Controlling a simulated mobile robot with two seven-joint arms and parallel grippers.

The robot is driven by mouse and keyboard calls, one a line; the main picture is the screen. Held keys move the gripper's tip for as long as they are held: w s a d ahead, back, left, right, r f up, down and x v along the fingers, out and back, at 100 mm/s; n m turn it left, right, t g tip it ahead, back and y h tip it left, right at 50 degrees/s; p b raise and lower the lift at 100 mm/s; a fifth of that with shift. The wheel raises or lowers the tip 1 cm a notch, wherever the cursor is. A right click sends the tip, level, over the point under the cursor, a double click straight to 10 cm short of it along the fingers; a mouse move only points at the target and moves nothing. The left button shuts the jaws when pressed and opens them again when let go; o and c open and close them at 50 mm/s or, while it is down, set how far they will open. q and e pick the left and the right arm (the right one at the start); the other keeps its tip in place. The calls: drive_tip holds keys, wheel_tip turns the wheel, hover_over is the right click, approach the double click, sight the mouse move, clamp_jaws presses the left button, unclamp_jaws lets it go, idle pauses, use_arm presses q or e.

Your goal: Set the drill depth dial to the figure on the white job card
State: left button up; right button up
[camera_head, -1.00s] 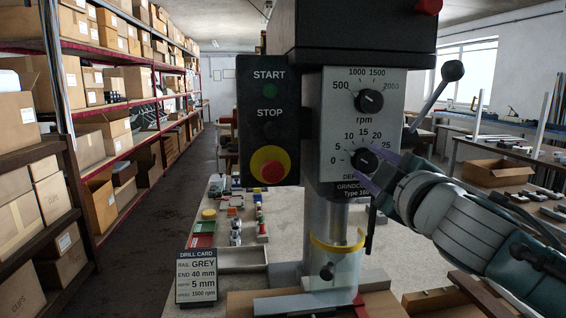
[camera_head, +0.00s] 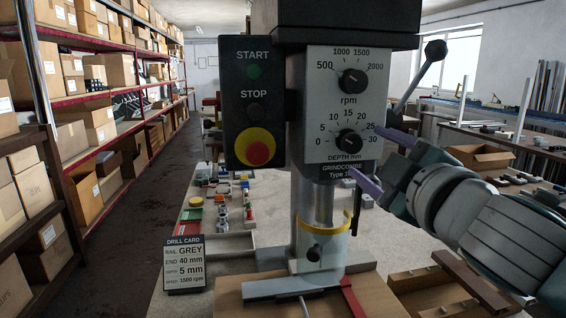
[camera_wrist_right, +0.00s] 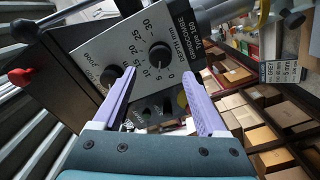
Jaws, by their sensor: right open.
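The depth dial (camera_head: 349,143) is a black knob on the drill's pale panel, marked 0 to 30 mm. I cannot read its pointer with certainty. The job card (camera_head: 184,264), headed DRILL CARD, stands at the lower left and reads rail GREY, end 40 mm, depth 5 mm, speed 1500 rpm. My right gripper (camera_head: 363,150) is open, its two lilac fingers apart and empty, just right of the dial. In the right wrist view the dial (camera_wrist_right: 160,57) shows ahead, between the directions of the fingertips (camera_wrist_right: 158,78), clear of both. My left gripper is out of view.
The rpm knob (camera_head: 352,82) sits directly above the depth dial. A box with START and a red-yellow STOP button (camera_head: 255,147) is left of the panel. A lever with a black ball (camera_head: 435,50) sticks out at the right. Wooden boards lie below the drill.

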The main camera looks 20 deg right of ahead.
drive_tip(key=shift+b+v, duration=0.4)
drive_tip(key=shift+v, duration=1.7)
drive_tip(key=s+a+f+m+g, duration=0.2)
drive_tip(key=s+f+m+g, duration=0.5)
drive_tip(key=f, duration=0.4)
drive_tip(key=s+a+f+g+y, duration=0.2)
drive_tip(key=s+a+f+g, duration=0.15)
drive_tip(key=s, duration=0.35)
drive_tip(key=s+a+f+g+y, duration=0.25)
drive_tip(key=s+a, duration=0.25)
drive_tip(key=s, duration=0.3)
wheel_tip(320, 180, up, 21)
drive_tip(key=g+p, duration=0.1)
drive_tip(key=p, duration=2.1)
drive_tip(key=shift+s+a, duration=0.2)
drive_tip(key=shift+s, duration=0.1)
